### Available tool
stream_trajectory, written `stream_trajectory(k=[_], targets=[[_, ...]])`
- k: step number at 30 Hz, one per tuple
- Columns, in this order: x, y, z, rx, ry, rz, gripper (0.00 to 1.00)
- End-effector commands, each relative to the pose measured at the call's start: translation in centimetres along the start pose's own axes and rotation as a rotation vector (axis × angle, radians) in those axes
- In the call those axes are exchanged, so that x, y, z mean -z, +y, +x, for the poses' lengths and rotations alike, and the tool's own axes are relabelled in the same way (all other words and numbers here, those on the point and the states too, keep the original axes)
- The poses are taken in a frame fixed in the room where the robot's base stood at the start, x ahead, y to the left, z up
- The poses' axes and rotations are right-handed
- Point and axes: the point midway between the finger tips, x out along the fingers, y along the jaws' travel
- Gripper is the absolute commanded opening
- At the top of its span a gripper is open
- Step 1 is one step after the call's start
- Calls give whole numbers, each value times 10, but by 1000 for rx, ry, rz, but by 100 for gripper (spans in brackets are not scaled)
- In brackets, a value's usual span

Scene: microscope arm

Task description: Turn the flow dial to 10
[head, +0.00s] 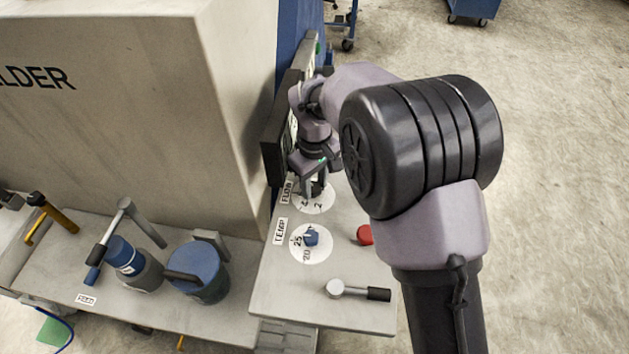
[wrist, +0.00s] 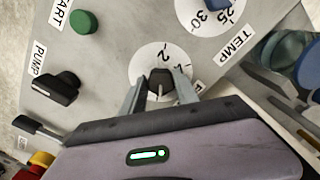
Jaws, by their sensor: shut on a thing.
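The flow dial is a dark knob (wrist: 160,84) on a white round scale (wrist: 150,58) set in the grey panel. The digits 2 and 4 show on the scale; its other marks are hidden by my gripper. A pale line on the knob points towards my gripper in the wrist view. My gripper (wrist: 160,92) is shut on the knob, one finger on each side. In the head view my gripper (head: 312,188) comes down over the flow scale (head: 318,207), beside the FLOW label (head: 287,192), and the knob is mostly hidden.
The TEMP dial (head: 311,236) with a blue knob sits close by. A red button (head: 364,235) and a lever (head: 350,290) are on the same panel. The wrist view shows a green button (wrist: 83,22) and a black PUMP switch (wrist: 57,88). A dark upright panel (head: 275,150) stands close behind.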

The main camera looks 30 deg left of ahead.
Motion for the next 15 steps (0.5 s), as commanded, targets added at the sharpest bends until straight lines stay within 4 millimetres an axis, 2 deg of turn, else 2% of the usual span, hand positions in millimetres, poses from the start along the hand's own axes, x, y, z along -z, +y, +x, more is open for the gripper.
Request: stream_trajectory(k=[15], targets=[[0,0,0,0,0,72,0]])
